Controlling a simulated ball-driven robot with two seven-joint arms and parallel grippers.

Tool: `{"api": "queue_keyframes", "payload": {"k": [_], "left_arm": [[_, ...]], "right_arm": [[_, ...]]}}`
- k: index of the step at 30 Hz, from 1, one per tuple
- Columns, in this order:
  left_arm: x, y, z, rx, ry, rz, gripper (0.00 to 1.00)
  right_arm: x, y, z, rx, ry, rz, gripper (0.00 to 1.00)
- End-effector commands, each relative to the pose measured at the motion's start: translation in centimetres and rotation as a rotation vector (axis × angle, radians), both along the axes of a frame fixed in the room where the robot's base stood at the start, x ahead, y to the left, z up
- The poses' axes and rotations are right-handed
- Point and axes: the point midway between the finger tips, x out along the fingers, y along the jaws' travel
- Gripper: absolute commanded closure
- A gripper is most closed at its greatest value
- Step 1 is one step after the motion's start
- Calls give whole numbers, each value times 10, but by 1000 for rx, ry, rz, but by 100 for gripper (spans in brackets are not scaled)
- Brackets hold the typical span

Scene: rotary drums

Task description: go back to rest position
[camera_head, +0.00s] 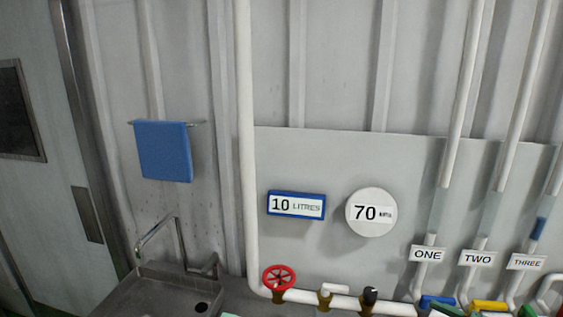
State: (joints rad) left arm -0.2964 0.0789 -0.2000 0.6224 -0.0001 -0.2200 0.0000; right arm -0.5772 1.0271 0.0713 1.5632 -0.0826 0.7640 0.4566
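Neither of my grippers is in the head view, and no part of my arms can be made out. The view shows a wall with a grey panel (310,160). On the panel are a blue-framed sign reading "10 LITRES" (296,205) and a round white dial reading "70" (370,212) with small blurred letters. Below them a red handwheel (278,277) sits on a white pipe (340,300).
A sink (165,295) with a tap (160,237) stands at lower left, under a blue towel (163,151) on a rail. Labels ONE (428,254), TWO (477,258) and THREE (525,262) mark pipes at right. A door (40,190) is at far left.

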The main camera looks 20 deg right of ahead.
Motion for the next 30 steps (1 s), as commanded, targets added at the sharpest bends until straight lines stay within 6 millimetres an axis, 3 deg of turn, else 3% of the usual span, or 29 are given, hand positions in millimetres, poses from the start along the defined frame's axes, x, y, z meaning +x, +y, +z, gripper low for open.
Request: {"api": "queue_keyframes", "payload": {"k": [8, 15, 21, 30], "left_arm": [[-2, -1, 0, -1, 3, 1, 100], [-4, 0, 0, 0, 5, 0, 100], [-4, 1, 0, 1, 6, -1, 100], [-4, 2, 0, 2, 7, -1, 100]], "right_arm": [[-7, 51, -51, -180, 85, -124, 35], [-26, 121, -82, -471, 257, -284, 35], [-53, 153, -70, -706, 440, -379, 35], [-95, 166, -37, -909, 666, -431, 35]]}}
